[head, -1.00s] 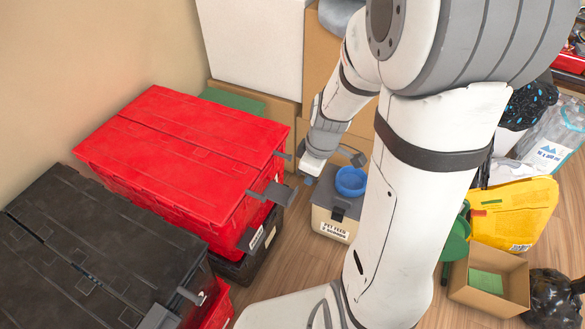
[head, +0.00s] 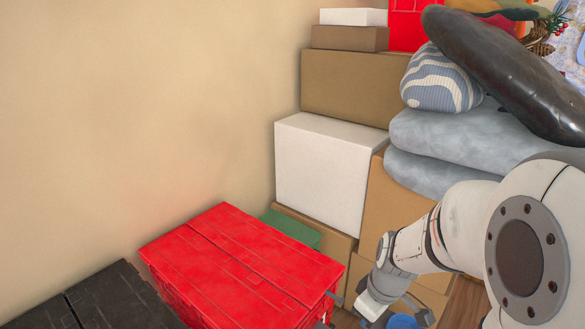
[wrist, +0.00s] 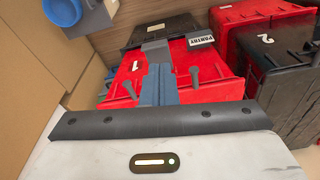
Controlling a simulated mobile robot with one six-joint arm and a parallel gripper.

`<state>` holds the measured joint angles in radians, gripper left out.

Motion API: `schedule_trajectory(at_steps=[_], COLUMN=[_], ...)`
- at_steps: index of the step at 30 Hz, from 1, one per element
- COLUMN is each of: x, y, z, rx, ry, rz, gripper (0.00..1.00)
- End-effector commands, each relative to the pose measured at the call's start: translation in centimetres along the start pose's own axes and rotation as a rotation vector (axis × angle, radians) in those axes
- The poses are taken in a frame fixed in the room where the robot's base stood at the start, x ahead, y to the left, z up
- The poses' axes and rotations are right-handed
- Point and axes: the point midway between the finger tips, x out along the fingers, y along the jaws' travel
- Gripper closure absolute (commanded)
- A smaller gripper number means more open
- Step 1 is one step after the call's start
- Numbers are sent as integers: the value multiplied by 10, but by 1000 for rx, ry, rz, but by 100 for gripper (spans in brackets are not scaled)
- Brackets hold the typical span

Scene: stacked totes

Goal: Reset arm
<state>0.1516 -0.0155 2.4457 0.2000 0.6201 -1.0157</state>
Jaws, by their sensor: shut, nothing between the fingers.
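My gripper (wrist: 158,84) shows in the wrist view with its two grey-blue fingers together and nothing between them. Behind the fingers is a red tote (wrist: 122,88) marked "1". In the head view my arm is at the lower right, bent downward. Its wrist end is low in the picture, right of the red-lidded tote (head: 235,262). The fingertips are hard to make out there.
A black tote (head: 120,300) stands left of the red one. A white box (head: 322,175) and brown boxes (head: 345,85) are stacked by the wall, with grey cushions (head: 440,140) at right. A blue bowl (wrist: 62,10) is at the wrist view's upper left.

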Motion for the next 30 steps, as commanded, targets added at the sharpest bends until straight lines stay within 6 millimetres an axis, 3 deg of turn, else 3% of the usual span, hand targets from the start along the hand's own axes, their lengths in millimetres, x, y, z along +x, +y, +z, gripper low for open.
schedule_trajectory(at_steps=[1, 3, 9, 12, 15, 18, 30], x=[-49, -90, -193, -229, -252, -263, -264], y=[-7, -17, -46, -57, -65, -69, -70], z=[-7, -9, -8, -4, -1, 3, 4], rx=[51, 144, 415, 531, 616, 668, 692], ry=[9, 14, 35, 47, 57, 62, 64], rz=[18, 35, 84, 106, 122, 131, 134], gripper=[100, 100, 100, 100, 100, 100, 100])
